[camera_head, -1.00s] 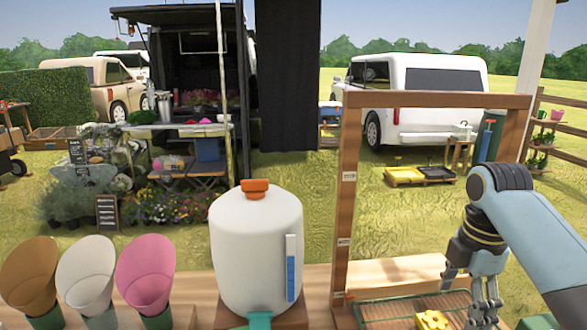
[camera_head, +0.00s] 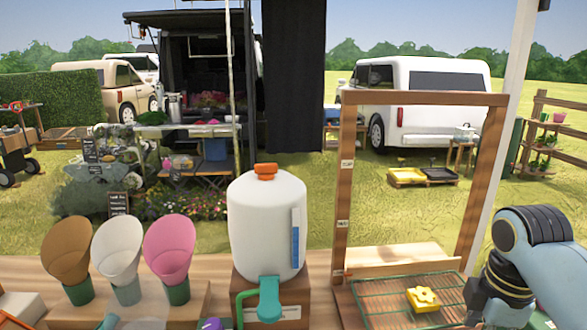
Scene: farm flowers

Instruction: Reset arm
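My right arm comes in from the right edge. Its gripper (camera_head: 482,318) is low at the right, beside the right side of a wooden tray with a green wire rack (camera_head: 375,303). Its fingers point down and are partly cut off or hidden, so I cannot tell whether they are open or shut. A yellow flower-shaped piece (camera_head: 423,299) lies on the rack, left of the gripper and apart from it. My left gripper is out of view.
A tall wooden frame (camera_head: 345,190) stands over the tray. A white tank (camera_head: 266,225) with an orange cap and teal tap stands left of it. Brown (camera_head: 67,250), white (camera_head: 118,247) and pink (camera_head: 169,247) cones stand at the left. Vehicles and grass lie behind.

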